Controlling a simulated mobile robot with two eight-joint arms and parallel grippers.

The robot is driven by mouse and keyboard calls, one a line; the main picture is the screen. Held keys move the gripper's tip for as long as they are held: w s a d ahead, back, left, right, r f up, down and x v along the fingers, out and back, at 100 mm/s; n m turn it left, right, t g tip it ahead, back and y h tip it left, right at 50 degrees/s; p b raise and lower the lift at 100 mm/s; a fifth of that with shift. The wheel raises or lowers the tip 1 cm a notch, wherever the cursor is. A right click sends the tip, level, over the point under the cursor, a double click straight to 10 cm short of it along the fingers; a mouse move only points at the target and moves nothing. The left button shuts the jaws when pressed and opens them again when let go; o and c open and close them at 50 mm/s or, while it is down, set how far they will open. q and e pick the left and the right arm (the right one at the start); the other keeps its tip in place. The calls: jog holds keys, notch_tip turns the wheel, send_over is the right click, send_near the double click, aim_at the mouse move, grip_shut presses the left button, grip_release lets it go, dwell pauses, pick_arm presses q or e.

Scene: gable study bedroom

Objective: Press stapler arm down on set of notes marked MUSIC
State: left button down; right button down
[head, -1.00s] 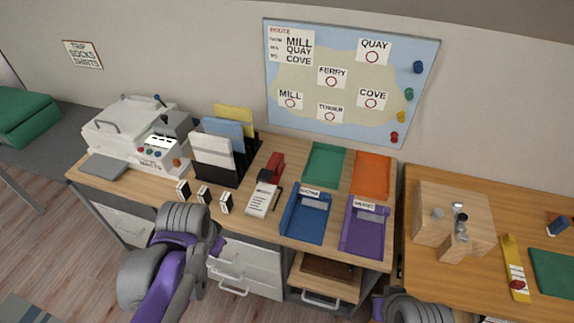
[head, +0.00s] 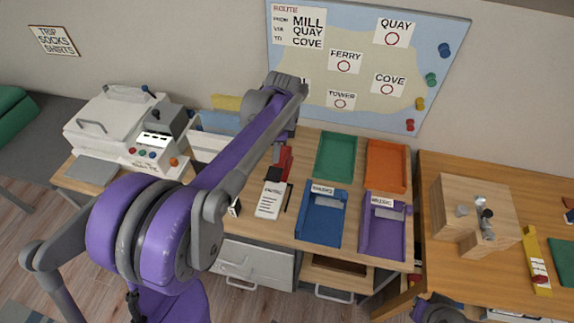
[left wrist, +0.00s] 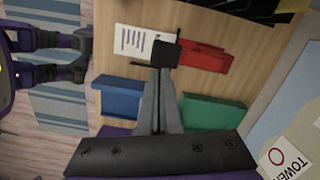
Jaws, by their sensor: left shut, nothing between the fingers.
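A red stapler (head: 284,160) with a black end lies on the desk at the top of a white set of notes (head: 271,199). The heading on the notes is too small to read surely. In the left wrist view the stapler (left wrist: 205,57) lies beside the notes (left wrist: 132,40), its black end at their edge. My left gripper (left wrist: 161,72) is shut and empty, its fingertips over or close to that black end; I cannot tell if they touch. In the head view my left arm hides most of it. My right gripper does not show.
Blue (head: 322,225), purple (head: 384,236), green (head: 335,158) and orange (head: 386,165) trays stand right of the stapler. A dark pen (head: 289,197) lies beside the notes. File holders stand left, partly behind my arm. A map board (head: 370,60) hangs behind the desk.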

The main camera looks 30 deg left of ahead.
aim_at(276, 174)
pick_arm(q)
jog(key=shift+w+f+m, duration=0.1)
jog(key=shift+w+m, duration=0.2)
jog(key=shift+w, duration=0.25)
jog(key=shift+d, duration=0.1)
jog(key=f+b, duration=0.1)
jog(key=f, duration=0.1)
jog(key=f+b, duration=0.1)
jog(key=f, duration=0.1)
jog(key=f+b, duration=0.1)
jog(key=f, duration=0.1)
jog(key=shift+s+a+b, duration=0.2)
jog(key=shift+a+b, duration=0.1)
jog(key=shift+f+b, duration=0.3)
jog(key=shift+f, duration=0.2)
